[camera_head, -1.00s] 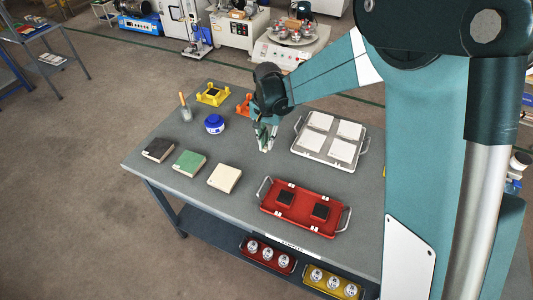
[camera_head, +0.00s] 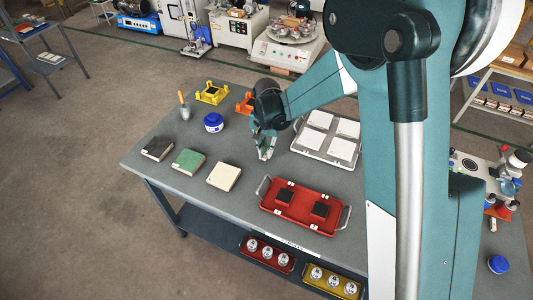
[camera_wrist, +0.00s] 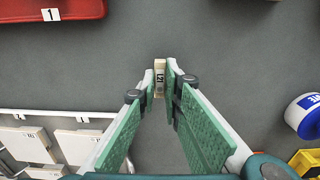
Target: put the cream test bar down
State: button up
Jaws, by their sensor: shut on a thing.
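The cream test bar (camera_wrist: 159,78) is a small pale block with a dark number label, seen end-on in the wrist view. My gripper (camera_wrist: 163,92) is shut on it, with the green-padded fingers on either side. In the head view my gripper (camera_head: 265,152) is over the grey table (camera_head: 232,205), between the red tray and the blue-lidded jar. The bar is too small there to make out clearly. I cannot tell whether its lower end touches the table.
A red tray (camera_head: 279,213) with two dark squares lies in front. A white tray (camera_head: 303,150) with pale tiles is to the right. A blue-lidded jar (camera_head: 213,122) and cream (camera_head: 223,176), green (camera_head: 188,161) and dark (camera_head: 157,148) blocks are to the left. Bare table surrounds my gripper.

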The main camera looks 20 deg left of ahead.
jog(key=shift+f, duration=0.55)
jog(key=shift+f, duration=0.2)
jog(key=o, duration=0.7)
jog(key=shift+o, duration=0.2)
jog(key=shift+r, duration=0.25)
notch_tip(320, 180, up, 12)
jog(key=shift+p, duration=0.3)
dwell(0.5)
